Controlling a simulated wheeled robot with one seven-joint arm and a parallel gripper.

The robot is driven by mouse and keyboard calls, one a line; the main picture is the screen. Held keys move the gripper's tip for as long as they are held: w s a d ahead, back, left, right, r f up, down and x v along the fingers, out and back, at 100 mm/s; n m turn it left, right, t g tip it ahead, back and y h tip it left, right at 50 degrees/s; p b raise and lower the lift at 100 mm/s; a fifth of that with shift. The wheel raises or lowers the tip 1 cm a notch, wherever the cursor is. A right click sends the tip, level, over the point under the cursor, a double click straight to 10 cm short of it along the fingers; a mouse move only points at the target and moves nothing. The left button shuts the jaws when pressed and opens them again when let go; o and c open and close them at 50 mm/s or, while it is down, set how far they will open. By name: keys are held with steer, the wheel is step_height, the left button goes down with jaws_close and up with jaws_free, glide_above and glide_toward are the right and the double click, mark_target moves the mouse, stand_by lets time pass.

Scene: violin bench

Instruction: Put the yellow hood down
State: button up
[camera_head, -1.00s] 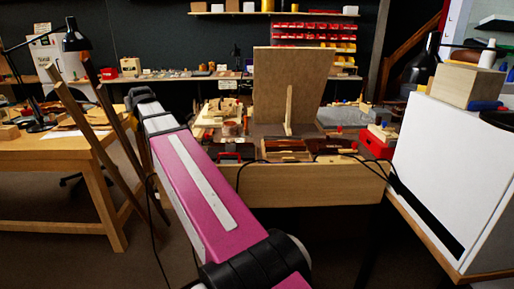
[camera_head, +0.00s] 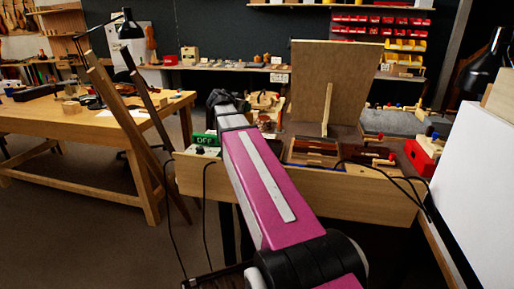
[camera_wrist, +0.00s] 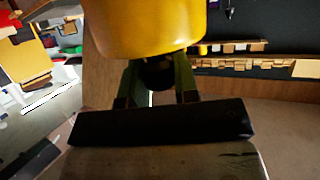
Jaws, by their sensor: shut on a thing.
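The yellow hood (camera_wrist: 148,25) fills the top middle of the wrist view, smooth and rounded, with its upper part cut off by the picture edge. My gripper (camera_wrist: 158,76) is shut on it, with the two fingers just below its lower edge. The exact contact is partly hidden and dark. In the head view my arm reaches forward over the wooden bench. The gripper and the hood cannot be made out there.
The wooden bench (camera_head: 330,190) holds an upright board (camera_head: 333,85), a red box (camera_head: 424,157) and trays of tools. A wooden table (camera_head: 60,122) stands left, with leaning wooden bars (camera_head: 133,115) between. A white box (camera_head: 490,195) stands at right. Floor is open at lower left.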

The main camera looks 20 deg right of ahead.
steer(key=s+d+r+m+g+h, duration=0.2)
steer(key=s+d+m+g, duration=0.2)
steer(key=m+g, duration=0.1)
steer(key=shift+s+d+f, duration=0.1)
steer(key=shift+f, duration=2.5)
steer(key=shift+s+d+f, duration=0.1)
steer(key=shift+f, duration=2.5)
steer(key=o, duration=1)
steer(key=shift+f, duration=0.1)
steer(key=v, duration=1.2)
